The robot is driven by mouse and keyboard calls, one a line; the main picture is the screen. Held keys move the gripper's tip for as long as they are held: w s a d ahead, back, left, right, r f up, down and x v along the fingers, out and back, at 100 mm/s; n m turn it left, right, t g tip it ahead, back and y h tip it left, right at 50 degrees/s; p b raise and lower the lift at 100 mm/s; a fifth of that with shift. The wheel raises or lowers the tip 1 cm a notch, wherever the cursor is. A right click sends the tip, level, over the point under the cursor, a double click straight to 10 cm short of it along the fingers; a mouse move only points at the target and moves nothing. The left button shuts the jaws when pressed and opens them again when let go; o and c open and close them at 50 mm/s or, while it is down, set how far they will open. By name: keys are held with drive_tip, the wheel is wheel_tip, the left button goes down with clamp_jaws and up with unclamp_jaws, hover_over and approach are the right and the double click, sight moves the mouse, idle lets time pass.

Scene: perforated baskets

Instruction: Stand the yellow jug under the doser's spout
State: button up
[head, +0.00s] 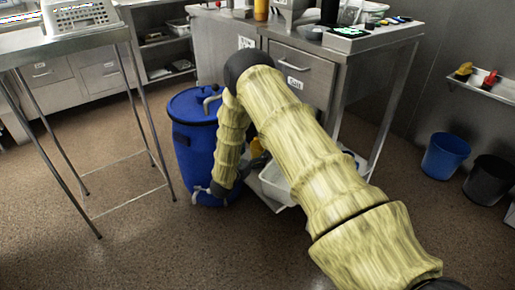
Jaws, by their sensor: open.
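My gripper (217,196) hangs low in front of the lower part of a blue barrel (188,140); its fingers are small and blurred here, and I see nothing held in it. A yellow object (257,148), possibly the jug, shows in part between my arm links, right of the gripper; the arm hides the rest. A pale curved spout (209,102) rises from the barrel's lid; I cannot tell for sure that this is the doser. An orange-yellow container (261,10) stands on the steel counter at the back.
A white tub (272,186) sits low behind my arm. A steel table (75,42) with a white perforated basket (78,16) stands at left. The steel counter (370,46) is behind my arm. A blue bucket (445,156) and a black one (489,179) stand at right. Floor at lower left is clear.

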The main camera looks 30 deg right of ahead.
drive_tip(key=v, duration=0.7)
drive_tip(key=s+a+f+n+y, duration=0.6)
drive_tip(key=s+f+n, duration=0.3)
drive_tip(key=n, duration=0.5)
drive_tip(key=s+a+f+n+y, duration=0.7)
drive_tip(key=s+n, duration=0.3)
drive_tip(key=n, duration=0.4)
drive_tip(key=s+a+f+n+g+y, duration=0.1)
drive_tip(key=s+n+g, duration=0.3)
drive_tip(key=s+n, duration=0.5)
drive_tip(key=s+a+f+n+g+y, duration=0.1)
drive_tip(key=s+a+n+g, duration=0.3)
drive_tip(key=s+n, duration=0.6)
drive_tip(key=s+y, duration=0.1)
drive_tip(key=s, duration=0.8)
drive_tip(key=shift+s+a+n+p, duration=0.25)
drive_tip(key=shift+s+n+p, duration=0.05)
drive_tip(key=shift+p, duration=0.1)
